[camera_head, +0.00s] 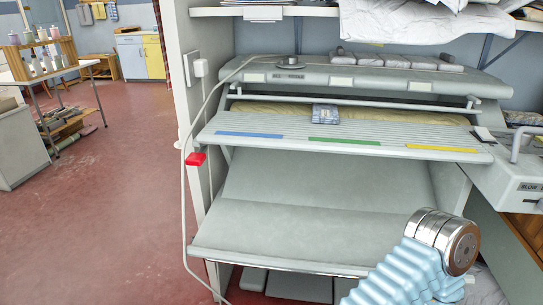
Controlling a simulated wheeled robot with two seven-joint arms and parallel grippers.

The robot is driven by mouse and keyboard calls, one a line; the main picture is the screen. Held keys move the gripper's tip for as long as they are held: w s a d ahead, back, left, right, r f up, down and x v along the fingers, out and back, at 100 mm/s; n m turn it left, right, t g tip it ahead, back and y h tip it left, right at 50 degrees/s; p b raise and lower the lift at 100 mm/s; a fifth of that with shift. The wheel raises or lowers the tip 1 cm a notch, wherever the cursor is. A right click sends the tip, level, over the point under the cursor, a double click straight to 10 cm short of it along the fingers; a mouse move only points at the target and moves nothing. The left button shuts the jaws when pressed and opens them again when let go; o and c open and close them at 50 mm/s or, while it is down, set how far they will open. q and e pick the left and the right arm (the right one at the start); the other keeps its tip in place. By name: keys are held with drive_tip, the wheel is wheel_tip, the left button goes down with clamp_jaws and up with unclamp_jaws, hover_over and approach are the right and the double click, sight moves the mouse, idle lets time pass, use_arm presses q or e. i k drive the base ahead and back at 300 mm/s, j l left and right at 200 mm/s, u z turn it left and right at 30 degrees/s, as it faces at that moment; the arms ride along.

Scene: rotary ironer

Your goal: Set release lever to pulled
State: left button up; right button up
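The rotary ironer (330,195) fills the middle of the view, with a grey slatted feed shelf (265,124) marked by blue, green and yellow strips. No part is clearly labelled as the release lever. A red piece (195,159) sticks out at the shelf's left end, beside a pale cable. A grey handle (519,133) rises from the control box at the right, whose label seems to read SLOW. I cannot tell which of these is the release lever or how it is set. Neither gripper is in view; only a blue-sleeved arm part of mine shows at the bottom right.
A small patterned packet (326,114) lies on the feed shelf. White cloth (400,22) hangs over the shelf above.

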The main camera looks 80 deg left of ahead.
sight(198, 158)
drive_tip(key=u, duration=3.15)
